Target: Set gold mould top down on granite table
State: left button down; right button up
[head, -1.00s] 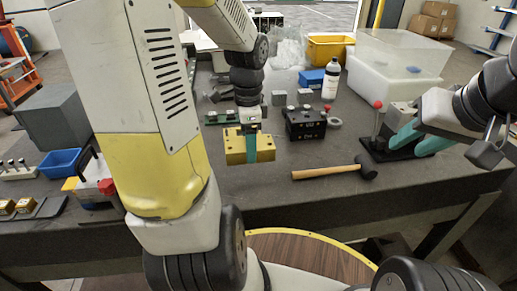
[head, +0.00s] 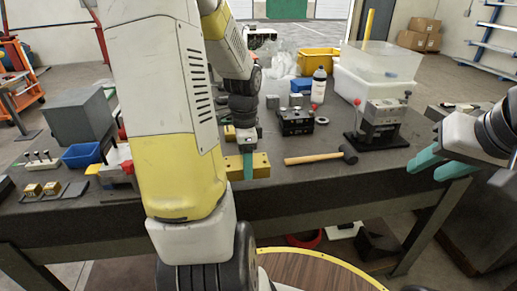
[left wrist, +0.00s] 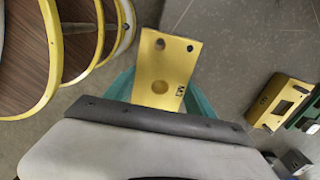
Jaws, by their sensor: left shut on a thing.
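The gold mould top (head: 262,164) is a yellow-gold block held by my left gripper (head: 248,166) near the front edge of the granite table (head: 305,182). In the left wrist view the mould top (left wrist: 165,62) shows its flat face with round holes and sits between the teal fingers. The grey tabletop (left wrist: 255,45) lies to its right and the floor to its left. I cannot tell its exact height above the table. My right gripper (head: 440,166) is open and empty, off the table's right side.
A wooden-handled hammer (head: 318,158) lies right of the mould top. Behind stand a black mould block (head: 296,122) and a white bottle (head: 319,85). A toggle press (head: 380,125) stands at right. Another gold block (left wrist: 278,100) lies on the table.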

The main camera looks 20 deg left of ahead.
aim_at(241, 156)
pick_arm(q)
jog(key=w+a, duration=0.1)
jog(key=w, duration=0.1)
jog(key=w+a, duration=0.2)
jog(key=w, duration=0.1)
jog(key=w+a, duration=0.2)
jog(key=shift+w+f, duration=0.2)
jog(key=shift+f, duration=1.9)
jog(key=shift+f, duration=0.2)
jog(key=shift+c, duration=1.6)
grip_release()
notch_tip(241, 156, up, 12)
jog(key=s+d+r+n+t+h, duration=0.1)
jog(key=s+d+r+n+t, duration=0.2)
jog(key=s+d+r+n, duration=0.2)
jog(key=s+d+r+n+t+h, duration=0.1)
jog(key=s+d+r+n+t, duration=0.2)
jog(key=s+d, duration=0.8)
notch_tip(241, 156, up, 2)
jog(key=s+n, duration=0.2)
jog(key=n, duration=0.1)
jog(key=shift+d+r, duration=0.15)
jog(key=shift+d, duration=0.25)
